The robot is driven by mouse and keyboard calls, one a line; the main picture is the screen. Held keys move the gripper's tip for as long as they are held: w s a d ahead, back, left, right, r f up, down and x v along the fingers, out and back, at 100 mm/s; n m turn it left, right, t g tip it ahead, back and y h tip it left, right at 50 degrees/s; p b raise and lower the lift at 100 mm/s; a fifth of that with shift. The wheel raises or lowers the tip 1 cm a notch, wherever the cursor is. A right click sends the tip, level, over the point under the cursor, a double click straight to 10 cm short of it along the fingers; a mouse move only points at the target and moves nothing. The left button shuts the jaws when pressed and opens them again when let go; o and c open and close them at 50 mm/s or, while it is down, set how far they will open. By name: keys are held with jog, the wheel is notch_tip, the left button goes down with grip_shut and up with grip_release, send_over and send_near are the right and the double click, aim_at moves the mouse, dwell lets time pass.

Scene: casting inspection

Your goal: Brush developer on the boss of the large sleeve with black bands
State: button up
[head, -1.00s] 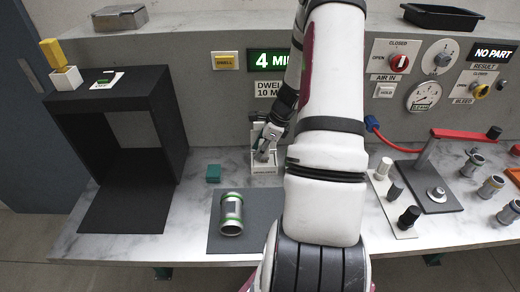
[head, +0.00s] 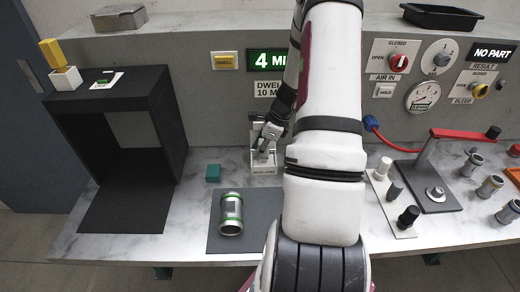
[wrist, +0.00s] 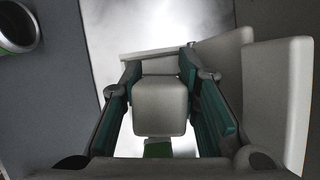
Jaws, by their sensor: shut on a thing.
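My gripper (head: 264,148) is at the white holder (head: 264,168) at the back of the bench. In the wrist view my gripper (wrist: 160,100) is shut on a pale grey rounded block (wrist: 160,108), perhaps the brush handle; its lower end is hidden. A small green piece (wrist: 157,149) shows below it.
A black open booth (head: 128,150) stands at left. A small teal block (head: 213,173) sits behind the mat. At right are a plate with several knobs (head: 383,168), a red-armed clamp fixture (head: 438,193) and several other sleeves (head: 490,187). My arm hides the bench centre.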

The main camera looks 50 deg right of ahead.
aim_at(260, 141)
jog(key=shift+r+p, duration=1.25)
jog(key=shift+r, duration=2.1)
